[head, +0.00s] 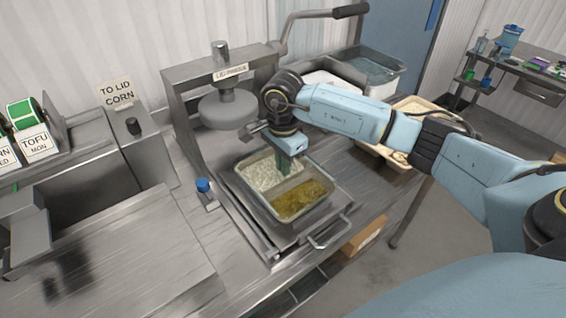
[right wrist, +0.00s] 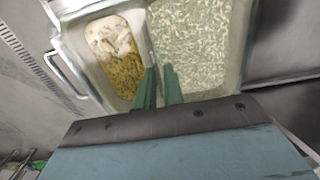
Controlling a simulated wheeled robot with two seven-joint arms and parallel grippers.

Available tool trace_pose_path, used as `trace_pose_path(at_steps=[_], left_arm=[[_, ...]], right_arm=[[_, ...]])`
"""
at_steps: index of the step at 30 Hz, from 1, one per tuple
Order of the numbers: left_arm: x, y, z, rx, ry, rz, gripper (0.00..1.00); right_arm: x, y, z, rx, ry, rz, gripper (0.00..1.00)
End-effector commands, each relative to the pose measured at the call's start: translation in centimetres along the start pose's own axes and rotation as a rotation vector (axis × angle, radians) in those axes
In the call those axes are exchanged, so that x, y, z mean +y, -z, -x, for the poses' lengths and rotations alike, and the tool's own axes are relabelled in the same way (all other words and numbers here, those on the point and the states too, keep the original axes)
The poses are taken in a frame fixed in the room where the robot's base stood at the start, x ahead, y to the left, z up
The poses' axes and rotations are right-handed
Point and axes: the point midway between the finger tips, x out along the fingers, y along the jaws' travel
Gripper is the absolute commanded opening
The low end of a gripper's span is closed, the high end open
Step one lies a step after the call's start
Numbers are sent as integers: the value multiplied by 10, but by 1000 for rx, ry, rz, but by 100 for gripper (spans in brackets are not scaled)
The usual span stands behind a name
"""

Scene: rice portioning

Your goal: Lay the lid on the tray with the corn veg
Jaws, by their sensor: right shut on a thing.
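The tray (head: 331,201) has two compartments, one with white rice (head: 262,170) and one with yellow-brown corn veg (head: 300,198). It sits on the sliding plate of the lid press (head: 224,72). In the right wrist view the corn veg (right wrist: 125,72) is left and the rice (right wrist: 195,40) right; a pale patch lies over part of the corn veg. My right gripper (head: 285,170) is over the tray's middle, its green fingers shut at the divider (right wrist: 151,45) between compartments. I see no separate lid clearly. My left gripper is out of view.
The press head (head: 228,108) hangs behind the tray and its lever (head: 315,14) rises above. A pull handle (head: 331,232) sticks out in front. A blue-topped button (head: 203,186) stands left. Containers (head: 365,72) stand behind my right arm. The steel counter (head: 130,245) at left is clear.

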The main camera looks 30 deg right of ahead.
Motion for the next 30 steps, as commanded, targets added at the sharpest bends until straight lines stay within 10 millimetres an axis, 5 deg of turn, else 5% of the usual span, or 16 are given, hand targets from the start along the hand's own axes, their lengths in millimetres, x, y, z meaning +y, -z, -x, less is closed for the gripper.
trace_pose_path(at_steps=[30], left_arm=[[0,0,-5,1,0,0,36]], right_arm=[[-1,0,-2,0,2,-1,0]])
